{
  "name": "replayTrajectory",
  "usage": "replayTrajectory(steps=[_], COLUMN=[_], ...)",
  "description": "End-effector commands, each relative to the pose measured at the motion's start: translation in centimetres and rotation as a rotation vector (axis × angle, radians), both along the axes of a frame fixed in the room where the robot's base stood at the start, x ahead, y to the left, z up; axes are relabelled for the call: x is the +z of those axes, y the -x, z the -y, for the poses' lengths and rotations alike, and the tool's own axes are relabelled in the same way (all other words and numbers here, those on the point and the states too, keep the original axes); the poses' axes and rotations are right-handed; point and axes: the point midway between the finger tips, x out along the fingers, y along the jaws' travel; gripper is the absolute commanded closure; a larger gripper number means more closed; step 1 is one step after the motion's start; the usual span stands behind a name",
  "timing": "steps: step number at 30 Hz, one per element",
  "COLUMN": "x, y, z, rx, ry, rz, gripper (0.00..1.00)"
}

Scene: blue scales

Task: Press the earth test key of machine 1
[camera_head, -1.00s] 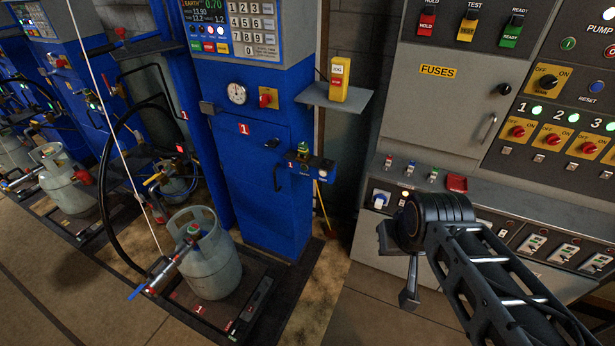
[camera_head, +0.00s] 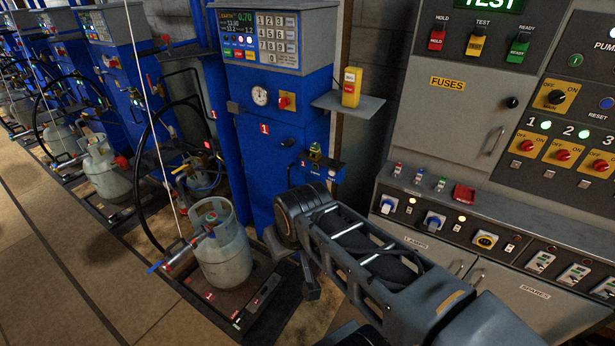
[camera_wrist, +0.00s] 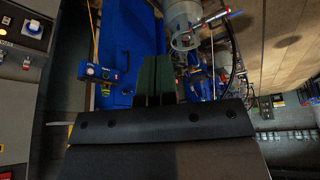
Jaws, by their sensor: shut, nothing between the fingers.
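Machine 1 (camera_head: 262,190) is a tall blue cabinet with a red 1 label, a gauge, and a keypad and screen panel (camera_head: 262,38) on top. A small blue box (camera_head: 328,172) with a green fitting and small labels juts from its right side. That box also shows in the wrist view (camera_wrist: 100,73), left of my fingers. Its small print is unreadable, so I cannot tell which part is the earth test key. My gripper (camera_wrist: 155,60) is shut and empty, apart from the cabinet face.
A grey gas cylinder (camera_head: 222,250) stands on the scale platform before machine 1. The grey control console (camera_head: 440,140) stands at right. Floor at lower left is clear.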

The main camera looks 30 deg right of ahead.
Motion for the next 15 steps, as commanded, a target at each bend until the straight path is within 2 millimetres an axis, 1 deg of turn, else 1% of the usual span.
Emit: replayTrajectory(steps=[10, 11, 13, 14, 15], x=[-0.1, -0.1, -0.3, -0.4, -0.6], y=[-0.3, -0.5, -1.8, -2.6, -4.0], z=[0.1, 0.2, 0.7, 1.1, 1.7], rx=[0.001, 0.002, 0.006, 0.011, 0.016], ry=[0.003, 0.005, 0.017, 0.026, 0.04], rz=[0.003, 0.008, 0.031, 0.046, 0.073], gripper=[1.0, 1.0, 1.0, 1.0, 1.0])
